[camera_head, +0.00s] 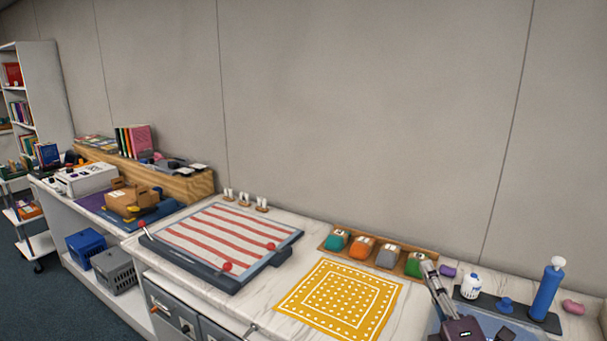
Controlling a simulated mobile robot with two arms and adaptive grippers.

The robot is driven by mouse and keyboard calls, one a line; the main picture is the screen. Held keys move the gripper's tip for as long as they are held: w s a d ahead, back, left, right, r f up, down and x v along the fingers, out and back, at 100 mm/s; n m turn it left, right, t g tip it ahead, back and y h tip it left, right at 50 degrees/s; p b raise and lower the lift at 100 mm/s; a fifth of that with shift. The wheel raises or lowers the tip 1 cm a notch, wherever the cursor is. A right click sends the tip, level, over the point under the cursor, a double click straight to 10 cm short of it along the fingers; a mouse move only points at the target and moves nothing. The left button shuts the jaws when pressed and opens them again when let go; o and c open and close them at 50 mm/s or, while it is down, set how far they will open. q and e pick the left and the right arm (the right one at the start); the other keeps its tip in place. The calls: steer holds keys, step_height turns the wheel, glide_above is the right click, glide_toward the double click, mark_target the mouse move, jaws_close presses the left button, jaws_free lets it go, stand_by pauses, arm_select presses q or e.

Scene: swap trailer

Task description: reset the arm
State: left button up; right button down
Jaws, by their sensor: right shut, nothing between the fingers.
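My right gripper (429,268) is in the lower right of the head view. Its fingers point up and away, toward the back of the counter, and are shut with nothing between them. The fingertips appear close in the picture to the right end of a wooden tray (328,246) holding several coloured blocks. I cannot tell how high the gripper is above the marble counter (255,311). A yellow patterned cloth (295,301) lies flat to its left. My left gripper is not in view.
A striped board (218,240) with red-knobbed levers sits on the counter's left part. A blue pump (546,294), a white bottle (470,286) and a pink item (573,307) are right of the gripper. A plain wall (370,110) stands behind. Left are shelves and crates.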

steer(key=s+d+f+m+g+h, duration=0.1)
steer(key=s+f+m+g+h, duration=0.1)
steer(key=f, duration=0.4)
steer(key=s+d+f+m+g+h, duration=0.2)
steer(key=s+f+m+g, duration=0.1)
steer(key=s+f+m, duration=0.2)
steer(key=s+d+f+m+g+h, duration=0.2)
steer(key=s+f+m+g, duration=0.1)
steer(key=f+m, duration=0.4)
steer(key=shift+s, duration=0.35)
steer(key=s+a+f+m+g+y, duration=0.25)
steer(key=s+f, duration=0.25)
steer(key=s, duration=0.3)
steer(key=s+a+f+m+g+y, duration=0.1)
steer(key=s+a+f+m+g, duration=0.1)
steer(key=s+a+f+g, duration=0.35)
steer(key=s+a+f+m+g+y, duration=0.1)
steer(key=s+a+f+m+g, duration=0.15)
steer(key=s, duration=0.75)
step_height(320, 180, down, 26)
steer(key=s+n, duration=0.1)
steer(key=s+d+f+g, duration=0.1)
steer(key=s+d+f, duration=0.1)
steer(key=s+f, duration=0.6)
steer(key=s+d+f+g, duration=0.1)
steer(key=s+f, duration=0.7)
steer(key=s, duration=0.1)
steer(key=shift+s+d+f+n, duration=0.15)
steer(key=shift+d+f+n, duration=0.15)
steer(key=shift+d+f, duration=0.1)
